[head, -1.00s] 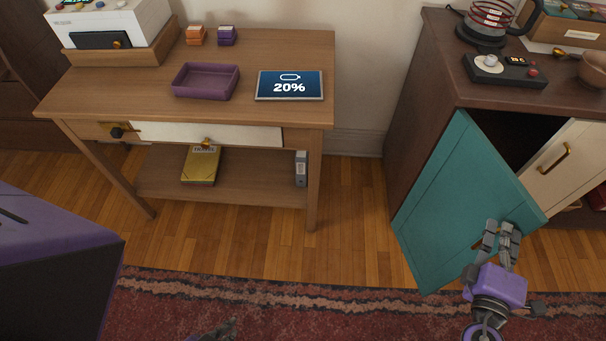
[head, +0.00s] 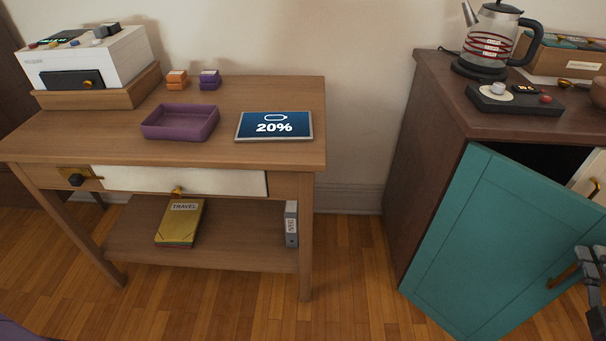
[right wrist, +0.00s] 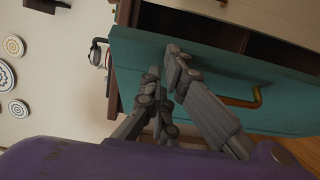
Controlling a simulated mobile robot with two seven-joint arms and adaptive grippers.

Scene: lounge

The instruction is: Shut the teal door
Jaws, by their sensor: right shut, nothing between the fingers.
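The teal door (head: 492,240) stands open on the dark brown cabinet (head: 432,165), with a dark gap into the cabinet above its top edge. Its brass handle (head: 563,276) is near the right edge of the head view. My right gripper (head: 592,262) is partly cut off at that edge, close to the handle. In the right wrist view the teal door (right wrist: 222,75) fills the middle. My right gripper (right wrist: 168,78) is shut and empty there, in front of the door and beside the handle (right wrist: 248,100). Whether its fingers touch the door I cannot tell. My left gripper is not in view.
A wooden desk (head: 230,95) with a purple tray (head: 180,135) and a tablet (head: 274,126) stands at the left. Wooden floor (head: 352,265) lies clear between desk and cabinet.

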